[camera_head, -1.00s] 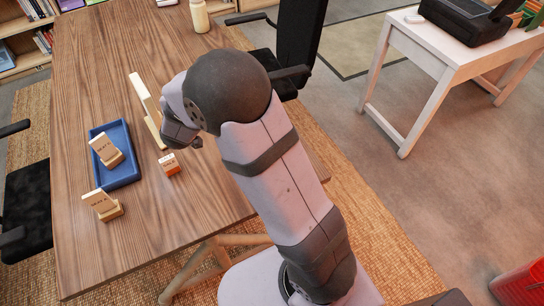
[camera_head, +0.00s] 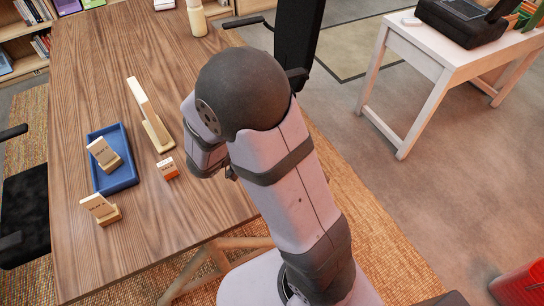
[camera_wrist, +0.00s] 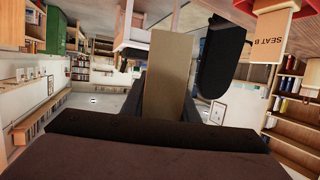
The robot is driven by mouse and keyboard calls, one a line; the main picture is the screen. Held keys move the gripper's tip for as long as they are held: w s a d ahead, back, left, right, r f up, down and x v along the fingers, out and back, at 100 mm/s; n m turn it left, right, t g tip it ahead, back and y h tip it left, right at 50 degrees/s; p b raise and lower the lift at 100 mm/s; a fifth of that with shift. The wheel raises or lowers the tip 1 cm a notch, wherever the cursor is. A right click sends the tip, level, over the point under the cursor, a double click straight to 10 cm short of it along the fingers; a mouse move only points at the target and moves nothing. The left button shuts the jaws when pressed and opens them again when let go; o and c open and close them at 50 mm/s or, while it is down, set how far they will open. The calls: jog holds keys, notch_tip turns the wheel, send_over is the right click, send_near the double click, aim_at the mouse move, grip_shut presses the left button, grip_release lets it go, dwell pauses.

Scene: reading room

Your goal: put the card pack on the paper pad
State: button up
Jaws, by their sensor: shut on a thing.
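In the wrist view my gripper (camera_wrist: 167,104) is shut on a plain tan, flat-faced block, which I take to be the card pack (camera_wrist: 170,65). The block stands out between the two dark fingers. In the head view my own arm hides the fingers and the held block; the wrist is over the table's right side. I cannot make out the paper pad in either view; my arm may cover it.
On the wooden table (camera_head: 90,60) a blue tray (camera_head: 128,182) holds a card stand (camera_head: 103,155). A pale bottle (camera_head: 196,18) stands at the back.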

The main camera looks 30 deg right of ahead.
jog(key=shift+f+b, duration=0.55)
jog(key=shift+f, duration=4.35)
jog(key=shift+f, duration=0.2)
jog(key=o, duration=1.1)
jog(key=shift+r, duration=0.1)
jog(key=shift+a+r, duration=0.1)
jog(key=shift+r, duration=0.05)
jog(key=v, duration=1.1)
jog(key=shift+s+a+r+b, duration=0.1)
jog(key=shift+s+a+b, duration=0.1)
jog(key=shift+a+b, duration=0.15)
